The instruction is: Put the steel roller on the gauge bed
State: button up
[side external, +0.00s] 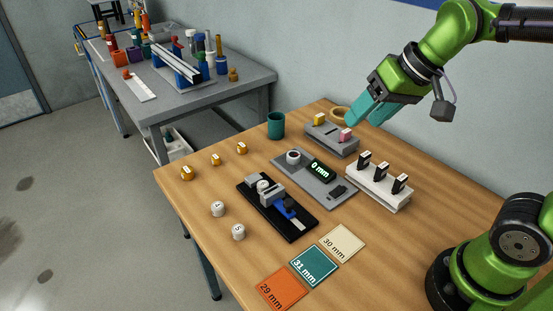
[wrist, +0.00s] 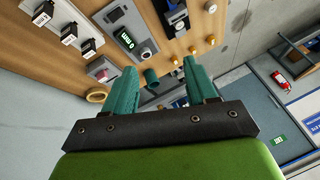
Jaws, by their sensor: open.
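My gripper (side external: 364,110) has teal fingers and is raised over the back of the wooden table, near the grey block. In the wrist view my gripper (wrist: 160,72) has its fingers apart with nothing between them. The grey gauge plate (side external: 324,188) lies mid-table with a black "0 mm" display (side external: 321,171) and a round pale part (side external: 293,157) at its far-left end. Two pale rollers (side external: 217,208) (side external: 238,231) stand at the left front. Several brass-coloured rollers (side external: 215,159) stand farther back. I cannot tell which roller is the steel one.
A black fixture (side external: 292,224) with a silver clamp lies left of the gauge. A white rack (side external: 376,191) holds black-topped pieces. A grey block (side external: 326,143) carries yellow and pink pieces. A teal cup (side external: 276,124) and a tan ring (side external: 340,114) stand behind. Labelled cards (side external: 343,243) lie in front.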

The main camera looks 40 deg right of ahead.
jog(key=s+d+f+m+t, duration=0.1)
jog(key=s+f, duration=0.1)
jog(key=s, duration=0.3)
jog(key=shift+s+d+t, duration=0.2)
jog(key=shift+s+t, duration=0.05)
jog(key=shift+t, duration=0.15)
